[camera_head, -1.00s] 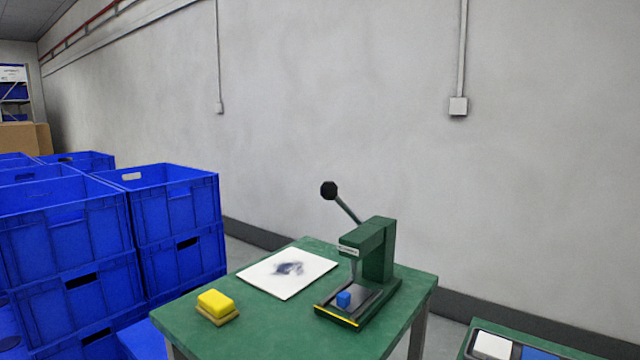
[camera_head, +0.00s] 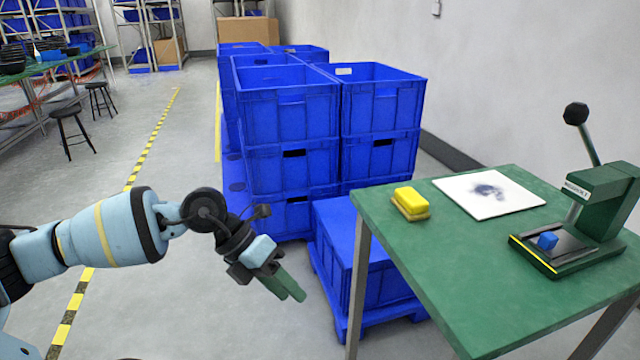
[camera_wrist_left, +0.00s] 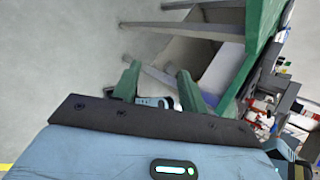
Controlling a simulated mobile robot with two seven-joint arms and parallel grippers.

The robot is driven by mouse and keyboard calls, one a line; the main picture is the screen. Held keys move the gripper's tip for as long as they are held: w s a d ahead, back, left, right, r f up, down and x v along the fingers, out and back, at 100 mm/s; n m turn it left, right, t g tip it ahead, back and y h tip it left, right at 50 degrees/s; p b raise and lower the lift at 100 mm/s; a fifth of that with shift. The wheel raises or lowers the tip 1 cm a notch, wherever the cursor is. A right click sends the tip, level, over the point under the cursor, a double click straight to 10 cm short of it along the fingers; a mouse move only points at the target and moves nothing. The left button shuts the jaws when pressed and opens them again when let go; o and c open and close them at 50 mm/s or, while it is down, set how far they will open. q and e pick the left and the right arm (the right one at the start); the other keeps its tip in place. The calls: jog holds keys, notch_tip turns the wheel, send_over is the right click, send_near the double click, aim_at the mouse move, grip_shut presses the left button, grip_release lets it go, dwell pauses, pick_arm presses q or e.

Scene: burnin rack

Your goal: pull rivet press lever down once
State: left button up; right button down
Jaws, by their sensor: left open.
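The green rivet press (camera_head: 598,200) stands at the right of the green table in the head view. Its lever (camera_head: 585,130) points up and leans left, with a black ball knob (camera_head: 576,114) on top. My left gripper (camera_head: 287,290) is open and empty, left of the table and well apart from the press. The left wrist view shows its two green fingers (camera_wrist_left: 157,85) apart with nothing between them. My right gripper is in neither view.
The green table (camera_head: 430,262) also bears a yellow sponge-like block (camera_head: 411,202) and a white sheet with a dark smudge (camera_head: 488,192). Stacked blue crates (camera_head: 290,115) stand behind my left gripper. A blue crate (camera_head: 345,262) sits beside the table.

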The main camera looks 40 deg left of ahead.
pick_arm(q)
jog(key=s+d+f+n+t+h, duration=0.3)
jog(key=d+f+n+t, duration=0.1)
jog(key=d+n, duration=0.3)
jog(key=s+d+f+n+t+h, duration=0.3)
jog(key=d+f+n+t, duration=0.15)
jog(key=d+n, duration=0.2)
jog(key=s+a+f+n+t+y, duration=0.1)
jog(key=s+a+f+n+y, duration=0.1)
jog(key=s+f+n+y, duration=0.85)
jog(key=s+f+n+g, duration=0.3)
jog(key=s+f+n, duration=0.2)
jog(key=s, duration=0.3)
jog(key=s+d+f+n+g+y, duration=0.1)
jog(key=s+f+n+g, duration=0.2)
jog(key=s+f, duration=0.3)
jog(key=s+n, duration=0.1)
jog(key=s, duration=0.2)
jog(key=shift+s+n, duration=0.2)
jog(key=shift+n, duration=0.2)
jog(key=shift+c, duration=0.7)
jog(key=shift+a, duration=0.1)
